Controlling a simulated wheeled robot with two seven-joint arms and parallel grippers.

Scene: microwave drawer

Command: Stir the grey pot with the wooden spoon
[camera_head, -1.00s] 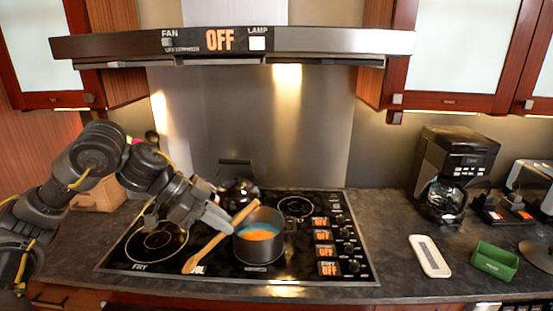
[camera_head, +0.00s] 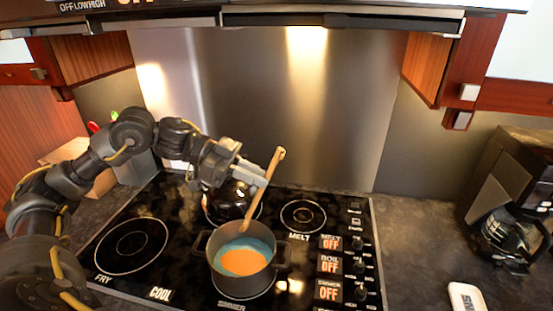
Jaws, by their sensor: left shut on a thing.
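The grey pot (camera_head: 240,281) stands on a front burner of the black stove. It holds an orange mass with blue around it. My left gripper (camera_head: 256,173) is above and behind the pot, shut on the wooden spoon (camera_head: 266,178). The spoon is tilted, with one end up to the right of the gripper and the other end down at the pot's back inner edge. Whether its low end touches the contents cannot be told. My right gripper is not in view.
A black kettle (camera_head: 229,203) stands on the burner behind the pot, close to my left gripper. Control knobs (camera_head: 361,266) line the stove's right side. A coffee maker (camera_head: 512,215) stands far right. The range hood (camera_head: 340,18) hangs above. The left front burner (camera_head: 131,244) is empty.

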